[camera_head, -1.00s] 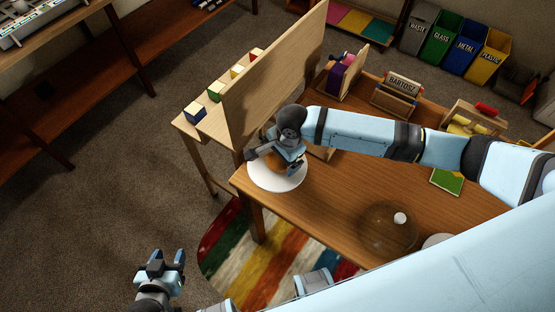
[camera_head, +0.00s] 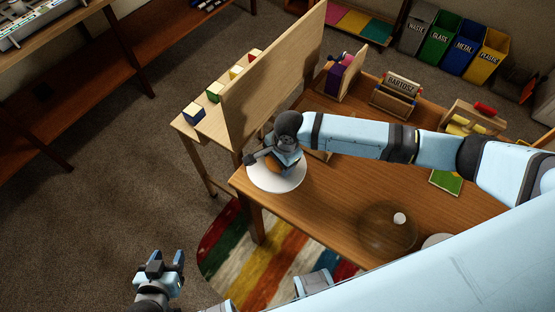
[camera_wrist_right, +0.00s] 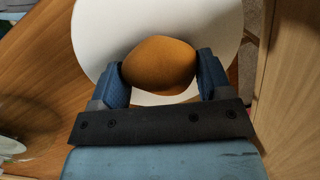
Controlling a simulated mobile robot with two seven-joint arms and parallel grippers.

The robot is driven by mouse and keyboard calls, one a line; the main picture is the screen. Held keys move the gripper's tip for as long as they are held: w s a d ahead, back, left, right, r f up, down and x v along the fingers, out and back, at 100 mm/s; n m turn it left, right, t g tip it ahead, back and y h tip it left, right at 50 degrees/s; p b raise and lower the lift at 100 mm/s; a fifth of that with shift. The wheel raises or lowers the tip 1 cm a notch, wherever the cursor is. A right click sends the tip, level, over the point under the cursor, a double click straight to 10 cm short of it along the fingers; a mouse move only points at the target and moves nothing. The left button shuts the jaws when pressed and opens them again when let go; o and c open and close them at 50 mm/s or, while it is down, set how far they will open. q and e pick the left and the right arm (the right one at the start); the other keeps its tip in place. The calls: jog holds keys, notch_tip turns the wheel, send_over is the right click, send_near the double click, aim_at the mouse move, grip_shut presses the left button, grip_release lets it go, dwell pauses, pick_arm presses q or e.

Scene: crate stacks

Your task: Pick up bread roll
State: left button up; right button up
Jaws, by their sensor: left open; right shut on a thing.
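The bread roll (camera_wrist_right: 160,66) is brown and rounded, and in the right wrist view it sits between the two blue fingers of my right gripper (camera_wrist_right: 162,80), which is shut on it. The white plate (camera_wrist_right: 100,35) is behind the roll in that view. In the head view my right gripper (camera_head: 279,163) is over the plate (camera_head: 272,186) at the table's left corner and hides most of the roll. I cannot tell whether the roll still touches the plate. My left gripper (camera_head: 168,262) is open and empty, over the floor at the lower left.
A tall wooden panel (camera_head: 275,70) stands close behind the plate, with several coloured blocks (camera_head: 215,91) beyond it. A glass bowl (camera_head: 385,230) is on the wooden table (camera_head: 325,205) to the right. The table between plate and bowl is clear.

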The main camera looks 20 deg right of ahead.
notch_tip(320, 180, up, 19)
jog(key=s+d+f+p, duration=0.2)
jog(key=s+d+p, duration=0.1)
jog(key=s+d, duration=0.4)
jog(key=s+d+f+p, duration=0.3)
jog(key=s+d, duration=0.4)
jog(key=s, duration=0.3)
jog(key=s+d+f+p, duration=0.2)
jog(key=s+d+p, duration=0.3)
jog(key=s+d, duration=0.3)
jog(key=shift+s+f, duration=0.35)
jog(key=shift+s, duration=0.05)
jog(key=s+d+f, duration=0.3)
jog(key=s+d, duration=0.1)
jog(key=s, duration=0.1)
jog(key=s+d+f, duration=0.7)
jog(key=s+d, duration=0.1)
jog(key=s, duration=0.1)
jog(key=shift+s+d+f, duration=0.3)
jog(key=shift+s+d, duration=0.05)
pick_arm(q)
notch_tip(320, 180, up, 10)
jog(key=a, duration=0.1)
jog(key=shift+n+y, duration=0.3)
pick_arm(e)
jog(key=shift+s+d+f, duration=0.35)
jog(key=shift+s+d, duration=0.05)
jog(key=shift+s, duration=0.05)
pick_arm(q)
jog(key=shift+s, duration=0.15)
